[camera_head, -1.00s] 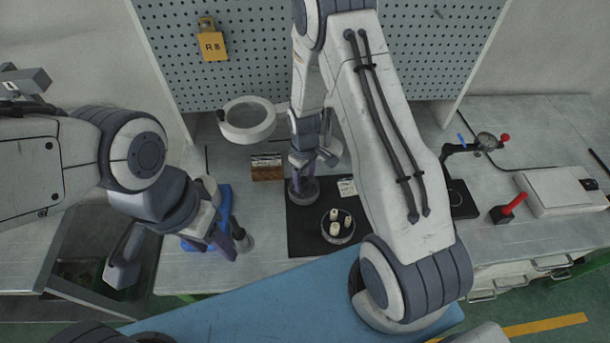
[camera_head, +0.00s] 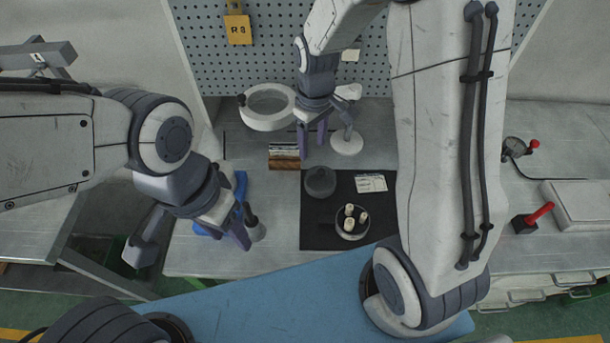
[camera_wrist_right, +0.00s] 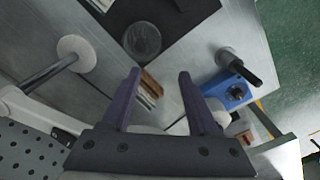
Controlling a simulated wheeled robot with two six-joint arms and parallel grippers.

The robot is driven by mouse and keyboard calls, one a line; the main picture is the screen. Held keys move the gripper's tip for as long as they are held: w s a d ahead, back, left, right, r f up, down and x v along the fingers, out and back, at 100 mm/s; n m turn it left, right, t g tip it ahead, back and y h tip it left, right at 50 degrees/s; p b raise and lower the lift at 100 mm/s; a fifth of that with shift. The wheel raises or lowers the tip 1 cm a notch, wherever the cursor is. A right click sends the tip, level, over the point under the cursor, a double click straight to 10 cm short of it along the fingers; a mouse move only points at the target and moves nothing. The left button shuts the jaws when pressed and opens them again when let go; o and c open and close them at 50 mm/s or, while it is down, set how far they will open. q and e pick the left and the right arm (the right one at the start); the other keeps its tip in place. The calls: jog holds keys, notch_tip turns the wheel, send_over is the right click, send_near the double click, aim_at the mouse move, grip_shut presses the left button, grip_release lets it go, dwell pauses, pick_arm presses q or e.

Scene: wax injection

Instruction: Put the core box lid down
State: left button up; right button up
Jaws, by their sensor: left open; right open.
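The core box lid (camera_head: 320,181), a dark grey round disc, lies flat on the black mat (camera_head: 318,232). The wrist view also shows it (camera_wrist_right: 142,41). The open round core box (camera_head: 352,234) stands on the mat below and right of the lid, with a few pale pieces inside. My right gripper (camera_head: 312,148) is open and empty, above and behind the lid. Its two purple fingers (camera_wrist_right: 158,74) are apart in the wrist view with nothing between them. My left gripper (camera_head: 240,234) is open at the left, near a blue object (camera_head: 240,190) partly hidden by it.
A wooden block with cards (camera_head: 284,157) lies left of the lid. A white ring lamp (camera_head: 267,107) and a stand with a round white base (camera_head: 346,142) are behind. A pale card (camera_head: 370,183) lies on the mat. A red-handled tool (camera_head: 532,217) is at the right.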

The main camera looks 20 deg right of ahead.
jog(key=s+a+r, duration=0.3)
jog(key=s, duration=0.4)
jog(key=s+a+r, duration=0.3)
jog(key=s+a, duration=0.1)
jog(key=s, duration=0.3)
jog(key=s+a+r+n, duration=0.1)
jog(key=s+a+r, duration=0.2)
jog(key=s, duration=0.4)
jog(key=shift+s+a+y, duration=0.15)
jog(key=shift+s+y, duration=0.15)
jog(key=shift+y, duration=0.1)
